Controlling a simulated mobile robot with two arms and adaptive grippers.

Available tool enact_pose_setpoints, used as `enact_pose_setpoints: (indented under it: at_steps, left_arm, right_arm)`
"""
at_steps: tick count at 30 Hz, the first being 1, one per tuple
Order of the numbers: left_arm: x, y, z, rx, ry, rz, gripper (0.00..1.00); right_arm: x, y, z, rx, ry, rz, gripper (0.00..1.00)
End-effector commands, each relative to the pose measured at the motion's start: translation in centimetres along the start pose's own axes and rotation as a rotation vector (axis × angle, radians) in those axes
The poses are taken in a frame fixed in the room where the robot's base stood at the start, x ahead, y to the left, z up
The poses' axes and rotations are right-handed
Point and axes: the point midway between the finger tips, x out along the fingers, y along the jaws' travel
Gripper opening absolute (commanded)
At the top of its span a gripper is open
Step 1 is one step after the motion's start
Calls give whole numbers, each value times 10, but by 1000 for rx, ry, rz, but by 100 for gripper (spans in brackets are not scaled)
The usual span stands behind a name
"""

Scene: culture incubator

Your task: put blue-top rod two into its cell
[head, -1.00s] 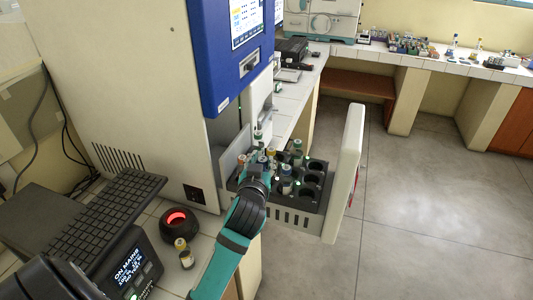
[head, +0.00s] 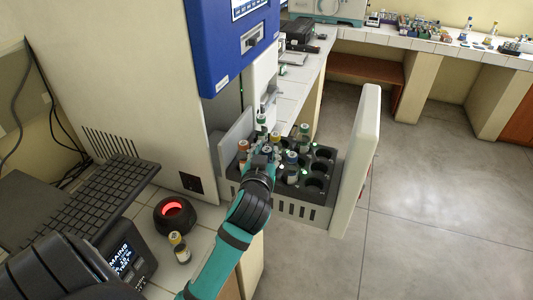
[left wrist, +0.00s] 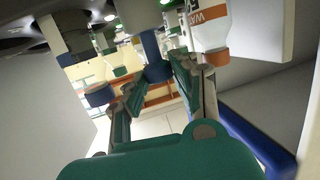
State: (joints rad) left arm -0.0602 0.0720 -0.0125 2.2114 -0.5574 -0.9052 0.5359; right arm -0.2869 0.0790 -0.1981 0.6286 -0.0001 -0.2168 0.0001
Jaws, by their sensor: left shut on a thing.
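A black rack (head: 318,172) sits in the pulled-out incubator drawer, with several colour-topped rods in its left and middle cells and empty round cells at the right. My left gripper (head: 264,158) is among the rods at the rack's near left side. In the left wrist view the gripper (left wrist: 152,82) is shut on a blue-top rod (left wrist: 154,70). I cannot read its number. It looks upright, but its lower end is hidden in the head view. Another blue-top rod (head: 291,158) stands to the right of the gripper. My right gripper is not in view.
The drawer front (head: 359,160) stands upright at the right. The incubator body (head: 110,90) and its blue panel (head: 232,50) rise at the left. An orange-top rod (head: 243,150) is close left of the gripper.

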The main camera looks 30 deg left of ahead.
Motion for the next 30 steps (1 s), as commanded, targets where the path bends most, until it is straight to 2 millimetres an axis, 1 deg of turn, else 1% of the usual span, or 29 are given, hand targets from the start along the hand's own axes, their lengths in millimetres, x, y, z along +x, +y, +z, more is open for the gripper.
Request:
enact_pose_setpoints:
  at_steps: [2, 5, 6, 10, 11, 18, 21, 22, 26, 30]
  left_arm:
    - [0, 0, 1, 0, 1, 0, 0]
    - [1, 0, 4, 0, 2, 0, 0]
    - [1, 0, 4, 0, 2, 0, 31]
    - [1, 0, 3, 0, 2, 1, 48]
    - [1, 0, 3, 0, 2, 1, 50]
    - [1, 0, 2, 0, 3, 1, 50]
    - [0, 0, -4, 0, 4, 1, 50]
    - [-3, 1, -2, -2, 2, 2, 50]
    - [-24, 1, 2, -5, 1, 3, 50]
    - [-57, 1, 3, -5, 1, 3, 50]
  right_arm:
    - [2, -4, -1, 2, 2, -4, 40]
    - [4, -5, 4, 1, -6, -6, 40]
    - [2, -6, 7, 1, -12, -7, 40]
    - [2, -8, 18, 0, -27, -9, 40]
    - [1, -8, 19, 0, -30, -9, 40]
    - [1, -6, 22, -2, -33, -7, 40]
    - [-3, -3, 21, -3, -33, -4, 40]
    - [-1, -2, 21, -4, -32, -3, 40]
    - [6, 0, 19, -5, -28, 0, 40]
    - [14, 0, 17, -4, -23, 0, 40]
